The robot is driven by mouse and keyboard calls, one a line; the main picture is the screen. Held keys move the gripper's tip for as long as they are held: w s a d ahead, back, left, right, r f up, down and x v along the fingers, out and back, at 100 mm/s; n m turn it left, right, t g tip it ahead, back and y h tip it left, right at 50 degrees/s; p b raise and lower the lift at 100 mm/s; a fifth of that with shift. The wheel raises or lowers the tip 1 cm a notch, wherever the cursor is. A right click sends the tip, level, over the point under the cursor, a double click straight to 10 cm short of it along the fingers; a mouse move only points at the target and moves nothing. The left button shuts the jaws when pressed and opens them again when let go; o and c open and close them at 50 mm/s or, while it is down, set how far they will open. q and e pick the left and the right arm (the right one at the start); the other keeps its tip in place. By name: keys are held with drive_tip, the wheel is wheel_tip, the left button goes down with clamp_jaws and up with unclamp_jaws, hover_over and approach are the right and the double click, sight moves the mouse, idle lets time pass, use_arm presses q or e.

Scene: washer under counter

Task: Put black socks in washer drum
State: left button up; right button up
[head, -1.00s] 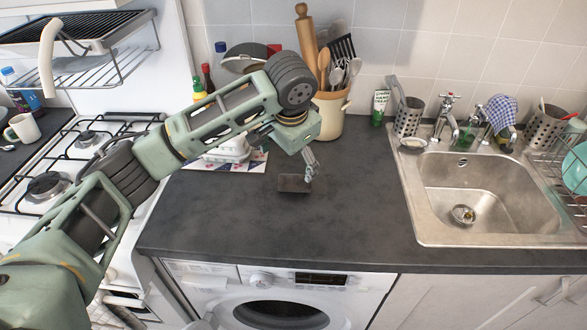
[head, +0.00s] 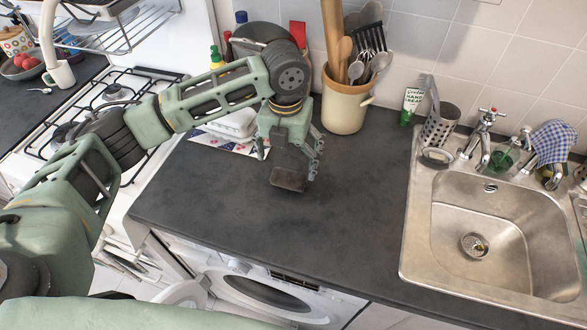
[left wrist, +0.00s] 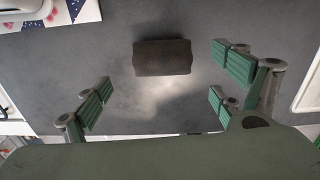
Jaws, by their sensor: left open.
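The black socks (head: 289,179) are a dark folded bundle lying flat on the dark counter above the washer. They show in the left wrist view (left wrist: 163,57) as a brown-black rectangle. My left gripper (head: 290,160) is open and points down over the socks, partly hiding them in the head view. In the left wrist view its spread fingers (left wrist: 166,92) are to either side of and below the bundle, with no visible contact. The white washer (head: 334,306) is under the counter; its round drum opening (head: 262,291) is partly visible. My right gripper is not in view.
A utensil crock (head: 345,106), bottles and a white dish (head: 233,124) stand at the back of the counter. The steel sink (head: 500,246) is to the right, the gas hob (head: 105,97) to the left. The washer door (head: 187,294) appears swung open leftward.

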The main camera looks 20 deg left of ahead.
sight(288, 174)
use_arm(q)
drive_tip(key=shift+f+m, duration=0.1)
drive_tip(key=shift+m, duration=0.2)
drive_tip(key=shift+s+f, duration=0.1)
drive_tip(key=shift+f, duration=0.15)
drive_tip(key=shift+s+a+f+p, duration=0.15)
drive_tip(key=shift+f+p, duration=0.25)
drive_tip(key=shift+f, duration=0.85)
drive_tip(key=f+p, duration=0.1)
drive_tip(key=f, duration=0.1)
drive_tip(key=f+p, duration=0.1)
drive_tip(key=shift+d+f, duration=0.35)
drive_tip(key=shift+f, duration=0.45)
drive_tip(key=shift+a, duration=0.1)
drive_tip(key=shift+c, duration=0.2)
